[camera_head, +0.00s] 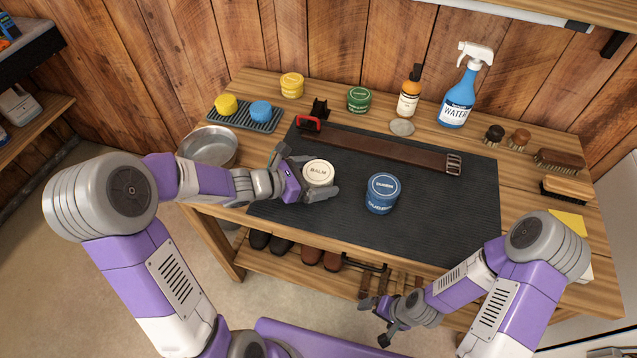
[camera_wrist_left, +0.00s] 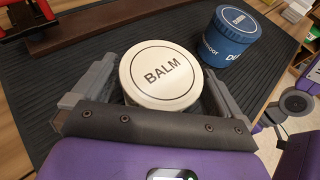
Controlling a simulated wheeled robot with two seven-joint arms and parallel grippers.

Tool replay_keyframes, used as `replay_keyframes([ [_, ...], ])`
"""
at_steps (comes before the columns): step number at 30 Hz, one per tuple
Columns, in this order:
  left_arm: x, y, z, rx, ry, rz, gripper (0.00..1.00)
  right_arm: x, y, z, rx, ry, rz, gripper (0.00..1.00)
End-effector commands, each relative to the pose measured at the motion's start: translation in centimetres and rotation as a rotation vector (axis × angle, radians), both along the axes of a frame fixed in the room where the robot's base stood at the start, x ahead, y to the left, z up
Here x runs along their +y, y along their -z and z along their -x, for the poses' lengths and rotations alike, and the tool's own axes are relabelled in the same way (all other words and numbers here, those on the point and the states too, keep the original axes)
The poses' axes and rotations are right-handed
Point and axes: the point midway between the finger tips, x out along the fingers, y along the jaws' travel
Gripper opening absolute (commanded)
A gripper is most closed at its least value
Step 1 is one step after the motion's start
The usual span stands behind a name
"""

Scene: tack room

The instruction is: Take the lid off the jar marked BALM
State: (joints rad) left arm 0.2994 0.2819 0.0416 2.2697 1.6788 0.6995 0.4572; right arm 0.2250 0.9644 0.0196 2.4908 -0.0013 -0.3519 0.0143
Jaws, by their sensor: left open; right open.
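The jar marked BALM (camera_head: 318,171) stands on the dark mat, with its round cream lid on top; only the lid shows clearly. In the left wrist view the BALM lid (camera_wrist_left: 160,76) faces up at me. My left gripper (camera_head: 308,180) is open at the jar, with one finger on each side of it. In the left wrist view its fingers (camera_wrist_left: 152,95) show left and right of the lid, with small gaps. The jar body is mostly hidden. My right gripper (camera_head: 387,323) is open and empty, in front of the table's front edge, far from the jar.
A blue jar (camera_head: 381,194) stands on the mat (camera_head: 440,215) right of the BALM jar. A brown strap (camera_head: 385,150) lies behind, with a metal disc (camera_head: 402,127) beyond it. A metal bowl (camera_head: 208,147) stands at left. Bottles and brushes line the back and right. The mat's right part is clear.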

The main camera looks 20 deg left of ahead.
Motion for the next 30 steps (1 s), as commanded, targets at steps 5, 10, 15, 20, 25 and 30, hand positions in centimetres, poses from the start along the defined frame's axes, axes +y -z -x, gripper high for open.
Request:
replay_keyframes([
  [5,-0.27,0.14,-0.28,0.001,-0.001,0.0,1.0,0.0,0.1,-0.01,0.0,0.0,0.0,1.0],
  [10,-0.25,0.1,-0.25,0.0,-0.001,-0.001,0.89,0.01,0.07,-0.01,0.0,0.0,0.0,1.0],
  [15,-0.24,0.11,-0.24,0.001,-0.001,0.0,0.63,0.01,0.07,-0.02,0.0,0.0,0.0,1.0],
  [20,-0.27,0.04,-0.26,-0.001,-0.001,0.0,0.39,0.01,0.07,-0.01,0.0,0.0,0.0,1.0],
  [25,-0.26,0.04,-0.26,-0.001,-0.001,0.0,0.36,0.01,0.07,-0.01,0.0,0.0,0.0,1.0],
  [30,-0.25,-0.57,-0.27,-0.002,0.0,-0.001,0.36,0.0,-0.25,-0.01,0.0,0.0,0.0,1.0],
])
